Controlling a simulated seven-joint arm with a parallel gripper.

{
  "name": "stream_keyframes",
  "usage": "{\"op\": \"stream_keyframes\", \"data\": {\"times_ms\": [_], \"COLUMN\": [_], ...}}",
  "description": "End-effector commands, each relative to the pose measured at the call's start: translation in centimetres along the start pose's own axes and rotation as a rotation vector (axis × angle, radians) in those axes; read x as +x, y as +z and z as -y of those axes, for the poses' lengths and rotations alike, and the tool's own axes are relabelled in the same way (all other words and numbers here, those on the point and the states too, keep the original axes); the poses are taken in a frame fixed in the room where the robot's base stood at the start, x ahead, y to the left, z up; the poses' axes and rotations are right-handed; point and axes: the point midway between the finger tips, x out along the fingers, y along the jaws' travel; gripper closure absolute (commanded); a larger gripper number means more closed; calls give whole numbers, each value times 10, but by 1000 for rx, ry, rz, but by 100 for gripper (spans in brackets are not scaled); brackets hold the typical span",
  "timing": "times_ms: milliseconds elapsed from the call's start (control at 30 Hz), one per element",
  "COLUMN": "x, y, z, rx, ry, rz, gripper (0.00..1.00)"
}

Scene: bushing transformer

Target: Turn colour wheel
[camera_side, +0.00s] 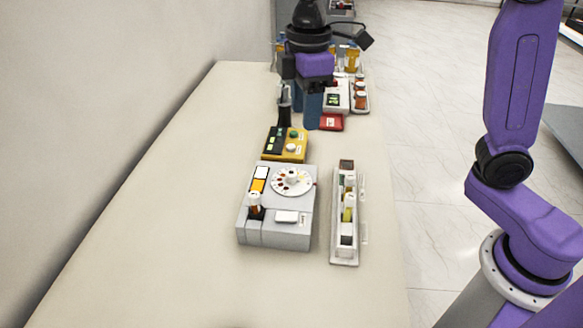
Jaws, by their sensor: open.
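The colour wheel (292,183) is a round white disc with small coloured spots and a raised white centre. It lies on top of the grey box (277,238), toward its far right corner.
A yellow device (286,144) stands just behind the grey box. A long white tray (344,258) with several items lies to its right. Dark and blue upright holders, a red box (331,122) and a white device (337,97) stand farther back. The table's (150,240) left and front are clear.

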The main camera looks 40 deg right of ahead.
Motion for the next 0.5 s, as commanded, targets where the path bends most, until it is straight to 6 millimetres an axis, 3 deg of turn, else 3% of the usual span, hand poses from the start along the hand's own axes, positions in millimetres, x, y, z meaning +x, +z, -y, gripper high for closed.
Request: {"op": "stream_keyframes", "data": {"times_ms": [100,267,500], "x": [-5,-6,18], "y": [-11,-15,-14], "z": [-17,-26,-26], "rx": [-9,-16,-15], "ry": [1,1,-1], "rz": [2,5,8], "gripper": [49,49,49]}}
